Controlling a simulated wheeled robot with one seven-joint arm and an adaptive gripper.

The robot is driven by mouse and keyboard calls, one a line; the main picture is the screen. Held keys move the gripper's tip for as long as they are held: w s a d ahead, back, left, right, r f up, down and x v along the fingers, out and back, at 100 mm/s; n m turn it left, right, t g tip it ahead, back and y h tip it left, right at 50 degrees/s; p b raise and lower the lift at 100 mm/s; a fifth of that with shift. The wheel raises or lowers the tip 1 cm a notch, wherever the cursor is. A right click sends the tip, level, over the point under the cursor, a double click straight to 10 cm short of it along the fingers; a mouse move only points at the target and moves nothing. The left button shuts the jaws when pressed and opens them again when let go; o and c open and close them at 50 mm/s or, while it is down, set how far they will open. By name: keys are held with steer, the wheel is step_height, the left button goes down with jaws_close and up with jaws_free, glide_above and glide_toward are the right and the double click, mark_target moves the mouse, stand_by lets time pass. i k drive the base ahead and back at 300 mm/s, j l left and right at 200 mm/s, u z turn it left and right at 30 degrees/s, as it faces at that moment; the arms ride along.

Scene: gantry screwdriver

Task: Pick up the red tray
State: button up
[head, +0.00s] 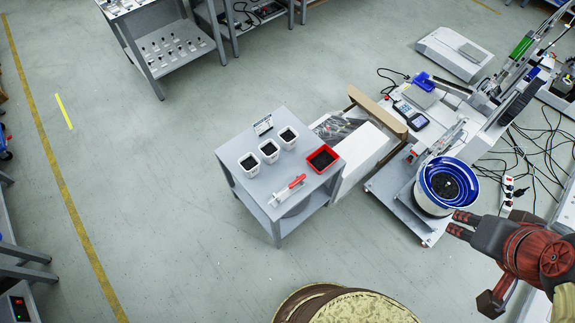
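The red tray (334,152) is a small square tray with dark contents. It sits at the right corner of the grey cart's top (250,211) in the head view. My gripper (457,225) is at the lower right, well to the right of the cart and apart from the tray. Its two dark fingers point left with a gap between them, and nothing shows between them.
White cups (250,165) with dark contents and a red-handled tool (290,188) share the cart top. An open cardboard box (378,147) stands behind it. A blue-rimmed bowl feeder (424,196) stands between cart and gripper. Floor left of the cart is clear.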

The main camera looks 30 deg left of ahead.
mark_target(325, 157)
steer(key=u, duration=1.1)
steer(key=z, duration=1.55)
steer(key=u, duration=1.55)
